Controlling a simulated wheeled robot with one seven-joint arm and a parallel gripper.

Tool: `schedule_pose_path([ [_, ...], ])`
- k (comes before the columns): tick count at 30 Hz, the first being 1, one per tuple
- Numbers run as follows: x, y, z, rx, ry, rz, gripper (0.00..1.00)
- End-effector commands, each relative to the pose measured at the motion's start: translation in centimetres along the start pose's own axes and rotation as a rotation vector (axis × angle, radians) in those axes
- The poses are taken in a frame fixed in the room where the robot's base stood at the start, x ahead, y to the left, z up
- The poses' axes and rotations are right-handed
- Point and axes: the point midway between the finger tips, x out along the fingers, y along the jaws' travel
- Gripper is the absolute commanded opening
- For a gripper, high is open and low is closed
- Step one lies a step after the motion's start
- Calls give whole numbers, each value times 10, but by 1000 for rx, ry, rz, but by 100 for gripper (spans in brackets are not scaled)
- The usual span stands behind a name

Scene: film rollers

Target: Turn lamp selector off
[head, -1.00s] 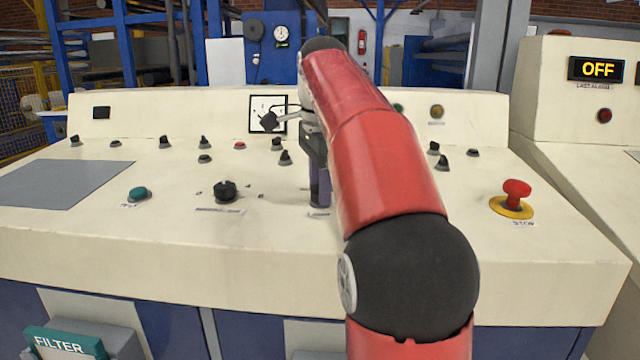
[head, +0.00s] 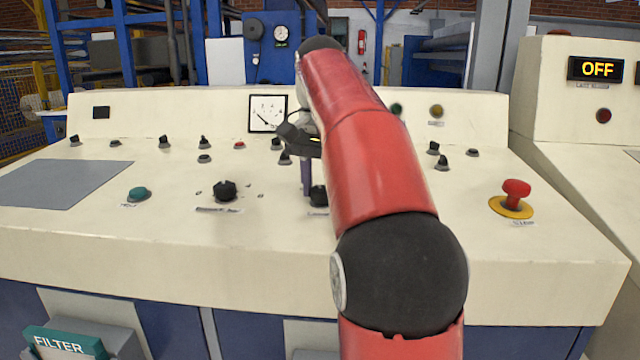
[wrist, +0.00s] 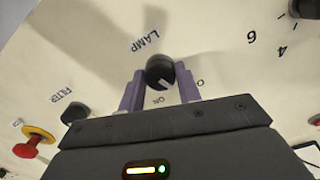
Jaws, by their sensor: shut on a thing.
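The lamp selector, a black round knob (wrist: 160,70) with a white pointer line, sits under the printed word LAMP in the wrist view. It also shows in the head view (head: 318,195), partly hidden by my red arm. My gripper (wrist: 158,76) has one purple finger on each side of the knob and is shut on it. The pointer line faces the gripper side, near the ON mark; a second mark beside the right finger is partly hidden. In the head view only part of a purple finger of my gripper (head: 308,178) shows.
Another black knob (head: 225,190) stands left of the lamp selector. A red stop button (head: 515,188) on a yellow base is at the right. Small switches stand behind, below a square meter (head: 267,113). A filter knob (wrist: 73,112) is left in the wrist view.

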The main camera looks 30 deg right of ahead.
Motion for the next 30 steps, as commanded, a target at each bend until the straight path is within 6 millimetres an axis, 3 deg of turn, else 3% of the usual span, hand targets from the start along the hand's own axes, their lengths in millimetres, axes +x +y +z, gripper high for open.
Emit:
schedule_pose_path([
  [10,-1,0,0,-129,4,2,11],
  [25,-2,0,0,-148,5,2,11],
  [26,-2,0,0,-148,5,2,35],
  [30,-1,0,0,-147,4,3,53],
])
